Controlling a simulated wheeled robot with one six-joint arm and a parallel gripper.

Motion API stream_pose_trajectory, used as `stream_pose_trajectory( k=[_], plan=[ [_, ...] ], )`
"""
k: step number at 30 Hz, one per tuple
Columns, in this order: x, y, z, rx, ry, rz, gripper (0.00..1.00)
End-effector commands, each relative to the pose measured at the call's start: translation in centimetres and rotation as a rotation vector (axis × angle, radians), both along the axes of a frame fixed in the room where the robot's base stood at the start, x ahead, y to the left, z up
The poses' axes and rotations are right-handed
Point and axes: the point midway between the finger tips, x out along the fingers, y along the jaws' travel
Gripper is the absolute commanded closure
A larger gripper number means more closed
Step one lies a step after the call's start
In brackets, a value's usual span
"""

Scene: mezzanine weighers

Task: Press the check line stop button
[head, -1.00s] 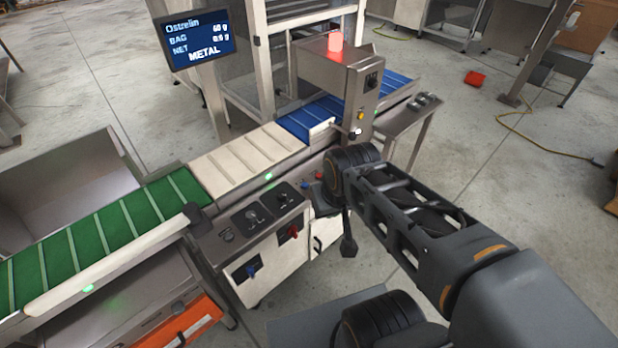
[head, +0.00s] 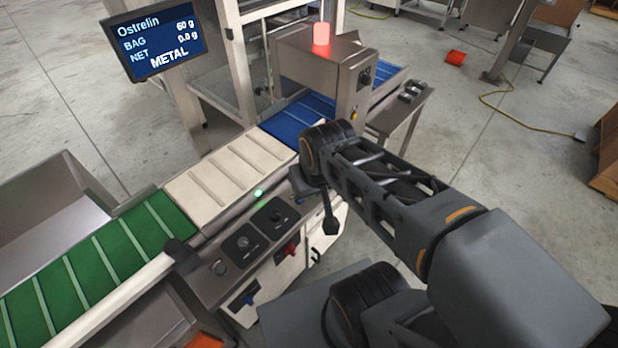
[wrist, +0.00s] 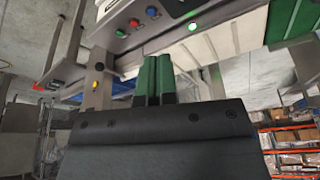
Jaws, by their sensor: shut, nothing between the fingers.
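In the wrist view a red button (wrist: 134,22) sits on a steel panel, between a blue button (wrist: 152,12) and a green button (wrist: 120,33). I cannot read any label. My gripper (wrist: 154,62) shows there as two green fingers, shut together and empty. Its tips are below the button row in the picture and appear apart from it. In the head view my arm hides the red button; a small blue one (head: 299,201) shows beside it. The check line (head: 230,175) has green, cream and blue belts.
A screen (head: 155,40) reads METAL. A red lamp (head: 321,36) glows on the steel detector housing (head: 312,62). A control panel (head: 258,232) with dark knobs faces me. A steel bin (head: 50,205) stands at left. A yellow cable (head: 515,107) lies on the floor at right.

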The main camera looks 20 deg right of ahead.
Motion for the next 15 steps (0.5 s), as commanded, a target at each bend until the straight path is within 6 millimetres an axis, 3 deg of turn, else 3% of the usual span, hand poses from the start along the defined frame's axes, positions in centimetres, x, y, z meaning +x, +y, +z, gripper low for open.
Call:
stream_pose_trajectory(
  k=[8,11,15],
  plan=[
    [0.4,0.1,-0.5,0.025,0.009,-0.026,1.0],
    [1.8,0.2,-1.9,0.114,0.036,-0.127,1.0],
    [6.1,0.2,-5.4,0.355,0.091,-0.402,1.0]
  ],
)
